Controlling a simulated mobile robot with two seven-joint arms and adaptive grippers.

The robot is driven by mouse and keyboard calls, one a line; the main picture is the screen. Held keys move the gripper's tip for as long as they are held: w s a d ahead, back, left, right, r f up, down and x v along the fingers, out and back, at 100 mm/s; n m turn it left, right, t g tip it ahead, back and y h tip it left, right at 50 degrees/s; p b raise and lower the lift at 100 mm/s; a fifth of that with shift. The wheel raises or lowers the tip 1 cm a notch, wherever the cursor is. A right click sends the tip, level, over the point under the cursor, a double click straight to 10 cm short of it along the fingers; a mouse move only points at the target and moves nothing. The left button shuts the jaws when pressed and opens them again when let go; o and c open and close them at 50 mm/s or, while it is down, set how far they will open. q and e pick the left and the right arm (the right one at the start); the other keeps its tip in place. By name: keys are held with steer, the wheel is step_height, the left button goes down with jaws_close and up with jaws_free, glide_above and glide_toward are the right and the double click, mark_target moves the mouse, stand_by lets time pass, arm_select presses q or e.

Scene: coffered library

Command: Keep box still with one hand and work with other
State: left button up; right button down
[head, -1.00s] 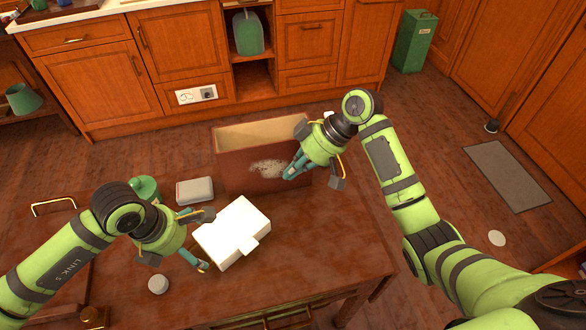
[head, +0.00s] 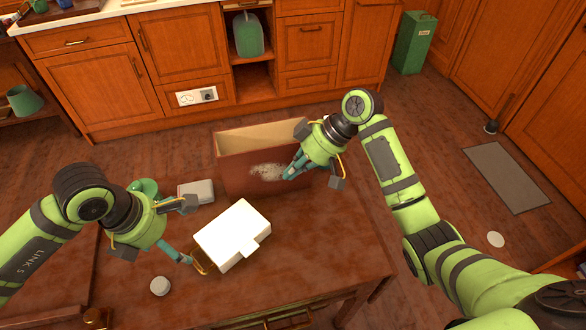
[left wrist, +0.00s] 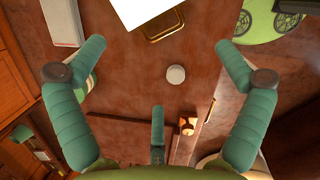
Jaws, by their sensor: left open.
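A brown open-topped box (head: 225,173) with a pale scuffed patch on its near face stands at the far side of the table. My right gripper (head: 305,155) is at the box's near right part, its teal fingers against or just in front of the near face. Its far finger is hard to see, so its grip is unclear. My left gripper (head: 189,230) is open and empty, left of a white case (head: 232,236) with a brass handle (head: 203,263). The case also shows in the left wrist view (left wrist: 140,10), beyond the spread fingers (left wrist: 160,60).
A small white round object (head: 160,286) lies on the table (head: 320,260) near the left gripper. A grey box (head: 196,192) and a green container (head: 145,188) stand left of the brown box. The table right of the white case is clear.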

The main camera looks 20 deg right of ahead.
arm_select(q)
steer(key=v, duration=0.6)
steer(key=shift+r, duration=0.3)
steer(key=shift+a, duration=0.1)
